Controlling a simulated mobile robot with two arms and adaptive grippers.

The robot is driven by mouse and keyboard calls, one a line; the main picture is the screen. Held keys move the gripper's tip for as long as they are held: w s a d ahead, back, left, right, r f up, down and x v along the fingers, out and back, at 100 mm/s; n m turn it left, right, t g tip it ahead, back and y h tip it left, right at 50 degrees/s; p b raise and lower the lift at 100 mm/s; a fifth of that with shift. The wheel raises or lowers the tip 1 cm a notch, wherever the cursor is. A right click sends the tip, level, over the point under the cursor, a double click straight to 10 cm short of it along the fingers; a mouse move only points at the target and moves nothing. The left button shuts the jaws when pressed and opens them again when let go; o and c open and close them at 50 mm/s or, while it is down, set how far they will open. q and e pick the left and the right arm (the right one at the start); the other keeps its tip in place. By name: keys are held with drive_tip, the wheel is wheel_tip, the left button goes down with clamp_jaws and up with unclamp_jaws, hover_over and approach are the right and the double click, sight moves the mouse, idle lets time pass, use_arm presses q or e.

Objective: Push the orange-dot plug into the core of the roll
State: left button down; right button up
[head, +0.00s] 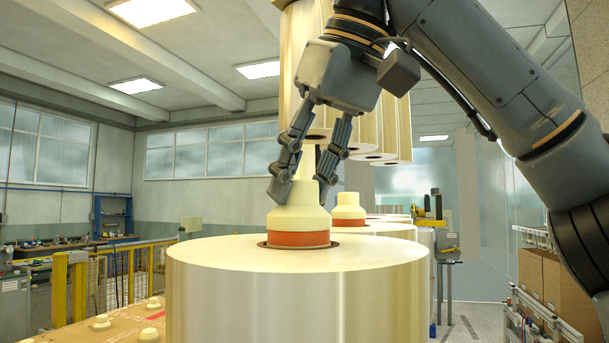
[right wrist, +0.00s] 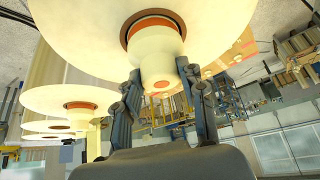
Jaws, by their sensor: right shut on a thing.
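The plug (head: 298,218) is cream with an orange band low on its body. It stands upright at the core mouth of the large cream roll (head: 298,300), with the orange band showing above the roll's top face. My right gripper (head: 300,192) points down with its fingers on either side of the plug's neck, shut on it. In the right wrist view the orange dot (right wrist: 160,84) shows on the plug's end between the fingers, and the dark core rim (right wrist: 152,15) shows around the plug's base. How deep the plug sits is hidden. My left gripper is out of view.
Another cream plug (head: 348,212) stands on a roll (head: 375,230) behind. Several tall rolls (head: 385,125) hang or stand above, behind my right arm. Several plugs (head: 101,322) stand on a brown board (head: 75,330) at lower left. A yellow fence (head: 115,280) is at left.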

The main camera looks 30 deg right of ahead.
drive_tip(key=shift+f, duration=0.1)
drive_tip(key=o, duration=1.2)
